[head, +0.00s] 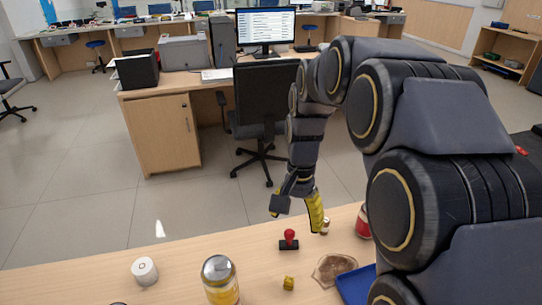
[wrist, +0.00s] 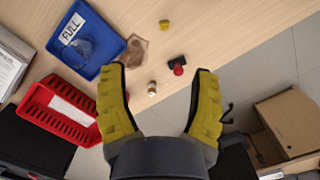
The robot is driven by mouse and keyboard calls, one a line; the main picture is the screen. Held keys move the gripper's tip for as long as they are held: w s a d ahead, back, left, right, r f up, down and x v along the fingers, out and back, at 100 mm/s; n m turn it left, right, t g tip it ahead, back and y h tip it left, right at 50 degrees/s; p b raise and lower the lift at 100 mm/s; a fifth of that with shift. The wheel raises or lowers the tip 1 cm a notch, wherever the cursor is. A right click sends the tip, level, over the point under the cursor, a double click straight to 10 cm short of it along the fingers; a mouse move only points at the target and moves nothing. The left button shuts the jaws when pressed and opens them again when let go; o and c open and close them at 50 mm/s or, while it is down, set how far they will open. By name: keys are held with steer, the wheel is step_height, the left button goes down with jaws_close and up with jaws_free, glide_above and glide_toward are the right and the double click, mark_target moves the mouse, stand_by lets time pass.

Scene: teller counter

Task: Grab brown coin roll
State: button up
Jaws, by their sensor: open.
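A small brown and whitish cylinder, which looks like the brown coin roll (head: 325,226), stands on the counter just beside my yellow finger in the head view. In the wrist view the coin roll (wrist: 152,88) shows between my two spread fingers, nearer the left one. My gripper (head: 296,218) points down over the counter's far edge. It also shows in the wrist view (wrist: 160,73), open and empty, with yellow finger pads wide apart. I cannot tell its exact height above the roll.
A red-handled stamp (head: 289,238) and small yellow block (head: 288,283) are close by. A brown patch (head: 335,268), blue tray (wrist: 88,73) and red basket (wrist: 38,112) lie around. A jar (head: 220,282) and white roll (head: 145,271) stand left, with bare counter between.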

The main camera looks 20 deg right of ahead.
steer(key=w+d+f+m, duration=0.6)
steer(key=w+d+f, duration=0.25)
steer(key=w, duration=0.25)
steer(key=m, duration=0.5)
glide_above(326, 220)
steer(key=shift+t+h, duration=0.3)
steer(key=shift+t, duration=0.1)
steer(key=f, duration=0.9)
steer(key=shift+s+a+f, duration=0.15)
steer(key=shift+a+f, duration=0.05)
steer(key=shift+f, duration=0.1)
steer(key=shift+d+f, duration=0.2)
steer(key=shift+f, duration=0.55)
steer(key=f, duration=0.6)
steer(key=shift+w+f, duration=0.25)
steer(key=shift+f, duration=0.1)
jaws_close()
